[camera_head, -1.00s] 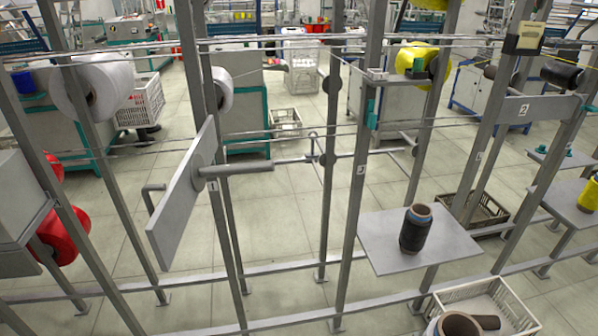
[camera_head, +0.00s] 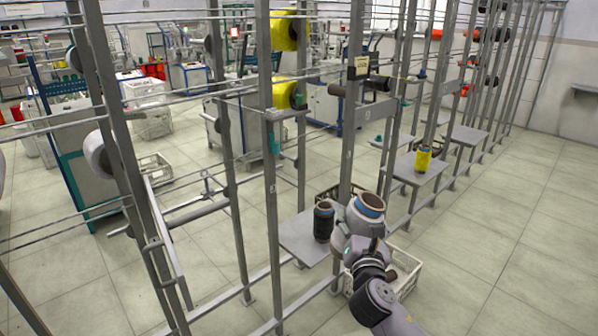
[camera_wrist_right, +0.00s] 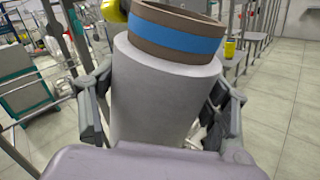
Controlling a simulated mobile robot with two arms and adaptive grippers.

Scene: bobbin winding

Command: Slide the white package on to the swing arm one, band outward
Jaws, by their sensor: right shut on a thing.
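The white package (camera_head: 352,240) is in my right gripper (camera_head: 366,246), in front of the rack. The right wrist view shows the white package (camera_wrist_right: 155,95) upright between the two fingers of the right gripper (camera_wrist_right: 160,105). Its brown core sticks out at the top with a blue band (camera_wrist_right: 178,36), at the end away from my palm. Swing arm one (camera_head: 200,213) is at the left of the head view, a grey spindle pointing right, with its plate (camera_head: 172,240) seen nearly edge-on. The spindle looks bare. My left gripper is out of view.
A dark bobbin (camera_head: 323,222) stands on a grey shelf (camera_head: 298,242) close left of the package. A white crate (camera_head: 408,272) is behind my right wrist. Rack posts (camera_head: 270,170) stand between the package and the swing arm. The floor at right is clear.

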